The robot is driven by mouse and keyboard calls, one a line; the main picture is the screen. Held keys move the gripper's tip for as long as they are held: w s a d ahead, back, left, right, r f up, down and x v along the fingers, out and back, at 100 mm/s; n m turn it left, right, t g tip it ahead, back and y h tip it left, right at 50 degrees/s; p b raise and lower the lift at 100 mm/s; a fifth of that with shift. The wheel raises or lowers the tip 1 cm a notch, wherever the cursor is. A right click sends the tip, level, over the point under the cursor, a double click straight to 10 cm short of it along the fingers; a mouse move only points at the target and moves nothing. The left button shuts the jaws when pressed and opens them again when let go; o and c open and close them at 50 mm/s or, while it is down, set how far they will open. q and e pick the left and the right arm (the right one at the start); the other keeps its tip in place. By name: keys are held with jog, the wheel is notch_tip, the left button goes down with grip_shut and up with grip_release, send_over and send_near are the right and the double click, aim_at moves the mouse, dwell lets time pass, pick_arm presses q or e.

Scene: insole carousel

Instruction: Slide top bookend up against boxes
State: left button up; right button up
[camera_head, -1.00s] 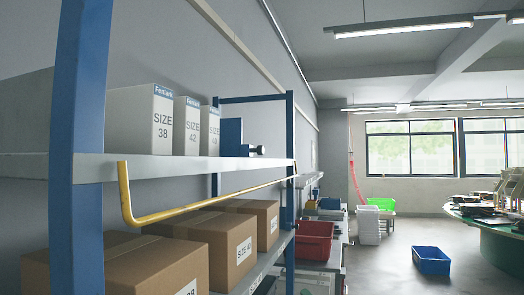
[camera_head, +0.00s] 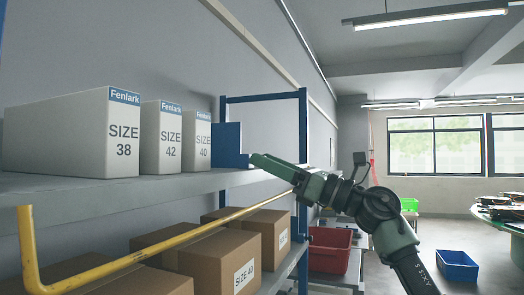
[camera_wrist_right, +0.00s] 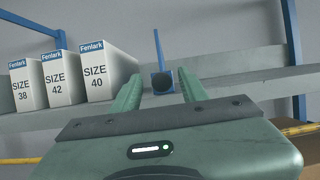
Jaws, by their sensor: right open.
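Three white Fenlark boxes stand in a row on the top shelf (camera_head: 90,196): SIZE 38 (camera_head: 122,140), SIZE 42 (camera_head: 170,142) and SIZE 40 (camera_head: 203,145). The blue top bookend (camera_head: 228,142) stands upright right of the SIZE 40 box. In the right wrist view, the bookend (camera_wrist_right: 157,45) shows nearly edge-on, with a gap between it and that box (camera_wrist_right: 104,76). My left gripper is out of view.
A yellow rail (camera_head: 150,244) runs along the shelf front. Brown cartons (camera_head: 212,262) fill the lower shelf. A blue rack post (camera_head: 303,140) stands right of the bookend. A red bin (camera_head: 330,250) and a blue bin (camera_head: 457,266) are farther back.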

jog(key=shift+x, duration=0.85)
jog(key=shift+w, duration=0.1)
jog(key=c, duration=0.8)
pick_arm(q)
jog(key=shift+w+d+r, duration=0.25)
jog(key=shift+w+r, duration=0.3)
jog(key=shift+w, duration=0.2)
